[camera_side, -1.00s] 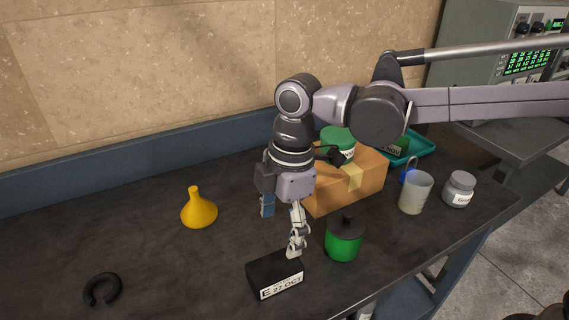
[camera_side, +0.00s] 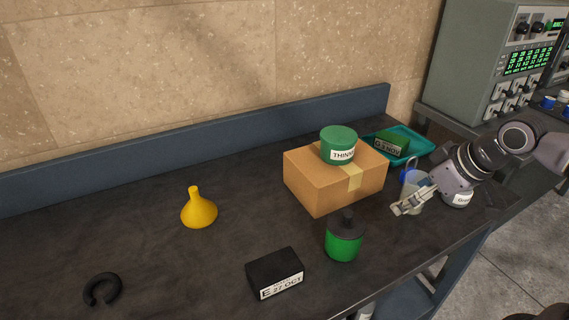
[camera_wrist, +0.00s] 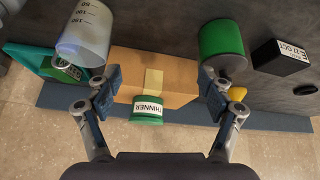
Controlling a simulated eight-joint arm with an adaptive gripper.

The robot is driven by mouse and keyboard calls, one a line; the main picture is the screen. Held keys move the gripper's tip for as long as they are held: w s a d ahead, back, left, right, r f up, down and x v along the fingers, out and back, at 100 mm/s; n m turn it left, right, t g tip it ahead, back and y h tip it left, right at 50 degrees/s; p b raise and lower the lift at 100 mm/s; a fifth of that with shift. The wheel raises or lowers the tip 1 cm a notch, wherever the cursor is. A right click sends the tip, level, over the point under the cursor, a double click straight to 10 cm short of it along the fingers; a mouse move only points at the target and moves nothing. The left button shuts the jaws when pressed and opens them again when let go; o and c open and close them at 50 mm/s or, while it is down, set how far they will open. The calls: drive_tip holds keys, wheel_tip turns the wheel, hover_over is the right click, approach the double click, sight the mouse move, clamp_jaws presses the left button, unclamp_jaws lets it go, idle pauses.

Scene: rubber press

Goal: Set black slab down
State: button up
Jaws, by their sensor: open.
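The black slab (camera_side: 274,273) lies flat on the dark bench near its front edge, with a white label reading "27 OCT" on its front side. It also shows in the wrist view (camera_wrist: 281,60) at the upper right, clear of the fingers. My gripper (camera_side: 401,207) is at the right of the side view, well away from the slab, in front of the beaker. In the wrist view my gripper (camera_wrist: 161,84) has its two fingers wide apart with nothing held between them.
A green bottle with black top (camera_side: 343,242) stands right of the slab. Behind are a cardboard box (camera_side: 312,187) bearing a green thinner tin (camera_side: 338,142), and a teal tray (camera_side: 418,143) with a green block (camera_side: 391,146). A yellow funnel (camera_side: 199,211) and black ring (camera_side: 91,296) are left.

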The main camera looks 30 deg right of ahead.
drive_tip(key=d+m, duration=0.1)
drive_tip(key=s+d+f, duration=0.1)
drive_tip(key=s+d+m+t, duration=0.1)
drive_tip(key=shift+d+f+m+h, duration=0.15)
drive_tip(key=shift+f+m+h, duration=0.15)
drive_tip(key=shift+f+h, duration=0.1)
drive_tip(key=shift+w, duration=0.1)
